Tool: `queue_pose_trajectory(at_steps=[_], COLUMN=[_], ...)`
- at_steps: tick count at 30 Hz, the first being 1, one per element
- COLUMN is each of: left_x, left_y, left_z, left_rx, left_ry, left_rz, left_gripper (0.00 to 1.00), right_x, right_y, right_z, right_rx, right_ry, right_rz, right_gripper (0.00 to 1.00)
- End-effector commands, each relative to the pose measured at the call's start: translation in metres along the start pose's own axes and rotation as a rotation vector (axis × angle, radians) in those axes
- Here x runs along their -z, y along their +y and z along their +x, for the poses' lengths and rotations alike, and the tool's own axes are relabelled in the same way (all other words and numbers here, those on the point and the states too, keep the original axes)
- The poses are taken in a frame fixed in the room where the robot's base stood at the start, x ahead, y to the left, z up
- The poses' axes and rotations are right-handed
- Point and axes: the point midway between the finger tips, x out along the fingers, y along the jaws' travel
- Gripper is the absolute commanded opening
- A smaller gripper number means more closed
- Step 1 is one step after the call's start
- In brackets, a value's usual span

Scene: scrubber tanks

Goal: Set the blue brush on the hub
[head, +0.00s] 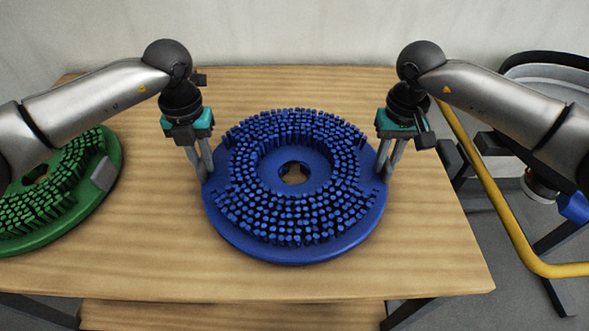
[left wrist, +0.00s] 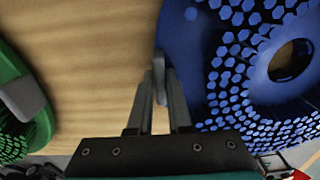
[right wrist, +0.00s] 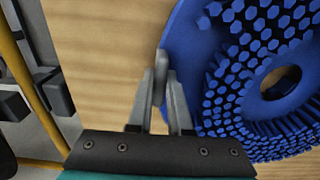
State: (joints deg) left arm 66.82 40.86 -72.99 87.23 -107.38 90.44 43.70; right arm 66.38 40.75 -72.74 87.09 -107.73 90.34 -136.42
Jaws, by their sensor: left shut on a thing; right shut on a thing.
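The blue brush (head: 295,245) is a round disc with bristles facing up and a hole in its middle. It lies flat over the middle of the wooden table; I cannot tell whether it is lifted slightly. My left gripper (head: 207,173) is shut on its left rim, and the rim also shows between the fingers in the left wrist view (left wrist: 180,60). My right gripper (head: 383,172) is shut on its right rim, seen in the right wrist view (right wrist: 182,55). A dark round part with a red band (head: 540,186) at the far right may be the hub; I cannot tell.
A green brush (head: 105,180) with a grey patch lies at the table's left. The wooden table (head: 420,270) is bare in front and behind. A yellow bar (head: 485,185) and a machine frame stand beyond the table's right edge. A wall is behind.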

Motion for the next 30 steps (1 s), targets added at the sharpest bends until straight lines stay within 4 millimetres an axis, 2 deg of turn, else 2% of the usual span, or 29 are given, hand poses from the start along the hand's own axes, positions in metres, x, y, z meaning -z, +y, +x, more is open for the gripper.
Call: queue_pose_trajectory(at_steps=[11, 30], left_x=[-0.001, -0.001], left_y=[0.0, 0.0], left_z=[-0.018, -0.064], left_rx=[0.002, 0.002], left_ry=[-0.004, -0.004], left_rz=[0.0, 0.0], left_gripper=[0.0, 0.0], right_x=[0.001, 0.001], right_y=[0.0, 0.0], right_z=[-0.018, -0.064], right_rx=[0.002, 0.002], right_ry=[0.003, 0.003], right_rz=[0.0, 0.0], right_gripper=[0.0, 0.0])
